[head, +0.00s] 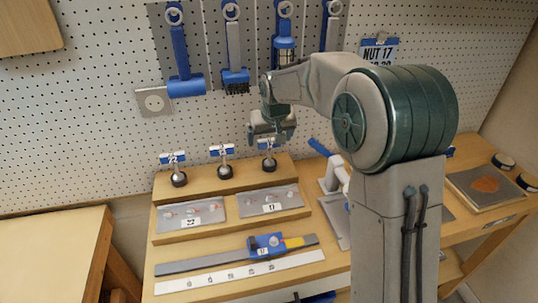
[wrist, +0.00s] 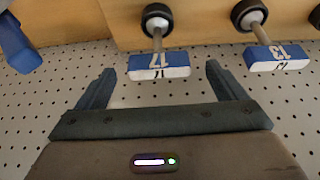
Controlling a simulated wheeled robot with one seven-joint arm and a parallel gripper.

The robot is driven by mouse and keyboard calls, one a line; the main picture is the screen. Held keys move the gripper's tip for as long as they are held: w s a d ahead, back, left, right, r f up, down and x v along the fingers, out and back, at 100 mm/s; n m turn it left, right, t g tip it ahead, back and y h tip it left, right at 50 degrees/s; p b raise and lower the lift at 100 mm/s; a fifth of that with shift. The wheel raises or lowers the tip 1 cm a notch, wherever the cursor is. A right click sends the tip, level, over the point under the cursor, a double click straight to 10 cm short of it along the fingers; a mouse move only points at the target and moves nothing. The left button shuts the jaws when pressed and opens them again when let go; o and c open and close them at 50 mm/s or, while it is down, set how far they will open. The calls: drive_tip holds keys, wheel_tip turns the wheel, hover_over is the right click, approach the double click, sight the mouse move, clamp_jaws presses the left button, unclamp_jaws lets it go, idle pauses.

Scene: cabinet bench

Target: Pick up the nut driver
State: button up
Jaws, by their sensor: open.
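Three nut drivers stand upright in a row on a wooden stepped block, each with a dark round base, a metal shaft and a blue-and-white tag on top. In the head view they are the left one tagged 22 (head: 177,172), the middle one (head: 224,160) and the right one (head: 268,160). My gripper (head: 272,138) is open, just above the right one. In the wrist view, the tag 17 (wrist: 159,65) lies between the spread fingers of my gripper (wrist: 158,72), with no contact visible. The driver tagged 13 (wrist: 276,57) is to its right.
A pegboard (head: 110,110) with hanging blue-handled tools rises behind the block. A sign reading NUT 17 (head: 379,52) hangs there, its lower line partly hidden. Grey plates (head: 190,216), a caliper-like tool (head: 268,244) and a white ruler (head: 240,273) lie in front.

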sight(269, 139)
drive_tip(key=shift+p+x, duration=0.6)
drive_tip(key=shift+x, duration=2.1)
drive_tip(key=shift+c, duration=0.3)
drive_tip(key=shift+w, duration=0.1)
drive_tip(key=c, duration=1.1)
drive_tip(key=shift+r, duration=0.1)
drive_tip(key=shift+r, duration=0.45)
wheel_tip(269, 139, up, 2)
drive_tip(key=shift+r+b, duration=0.2)
drive_tip(key=shift+b, duration=0.25)
drive_tip(key=s+d+b, duration=0.2)
drive_tip(key=s, duration=0.6)
drive_tip(key=s+d+b, duration=0.2)
drive_tip(key=s+d, duration=0.1)
drive_tip(key=s, duration=0.6)
drive_tip(key=shift+s, duration=0.2)
